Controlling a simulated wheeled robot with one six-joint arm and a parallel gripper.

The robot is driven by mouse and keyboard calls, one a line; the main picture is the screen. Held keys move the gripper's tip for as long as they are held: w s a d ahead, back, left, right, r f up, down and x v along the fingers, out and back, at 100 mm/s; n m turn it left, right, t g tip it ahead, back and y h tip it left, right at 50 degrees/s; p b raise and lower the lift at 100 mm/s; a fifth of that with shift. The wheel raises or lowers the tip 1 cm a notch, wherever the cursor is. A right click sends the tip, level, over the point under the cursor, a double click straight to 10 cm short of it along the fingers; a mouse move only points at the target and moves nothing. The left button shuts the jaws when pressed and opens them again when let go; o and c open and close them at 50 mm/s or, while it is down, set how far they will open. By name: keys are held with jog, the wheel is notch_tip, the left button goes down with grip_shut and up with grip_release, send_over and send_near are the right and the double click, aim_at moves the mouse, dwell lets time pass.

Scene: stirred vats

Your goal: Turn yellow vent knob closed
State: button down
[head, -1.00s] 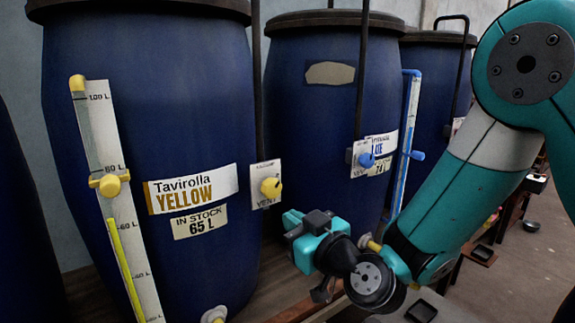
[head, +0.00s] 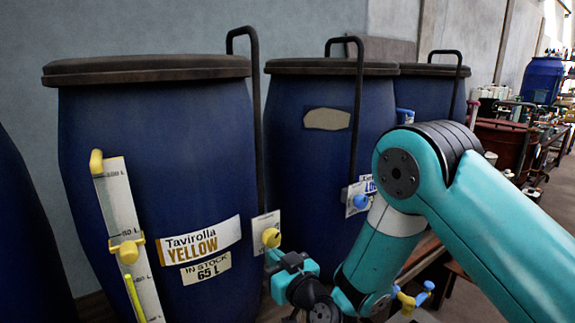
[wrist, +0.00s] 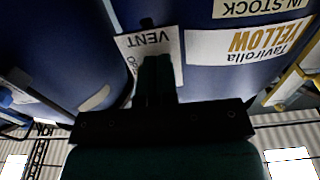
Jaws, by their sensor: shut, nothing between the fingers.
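The yellow vent knob (head: 271,237) sits on a white plate (head: 262,222) at the right side of the blue vat labelled Tavirolla YELLOW (head: 160,150). My gripper (head: 273,257) is just below the knob in the head view, its fingers close to it; whether they touch I cannot tell. In the wrist view my shut fingers (wrist: 154,70) overlap the white VENT plate (wrist: 128,44), which appears upside down. The knob is not clearly visible there, hidden by or dark against the fingers. Nothing shows between the fingers.
A black pipe (head: 259,130) rises beside the plate and bends over the lid. A second vat (head: 310,150) with a blue knob (head: 361,201) stands to the right. A white level gauge (head: 128,215) with a yellow slider is on the yellow vat's left.

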jog(key=shift+w, duration=0.25)
dwell(0.3)
jog(key=shift+r, duration=0.2)
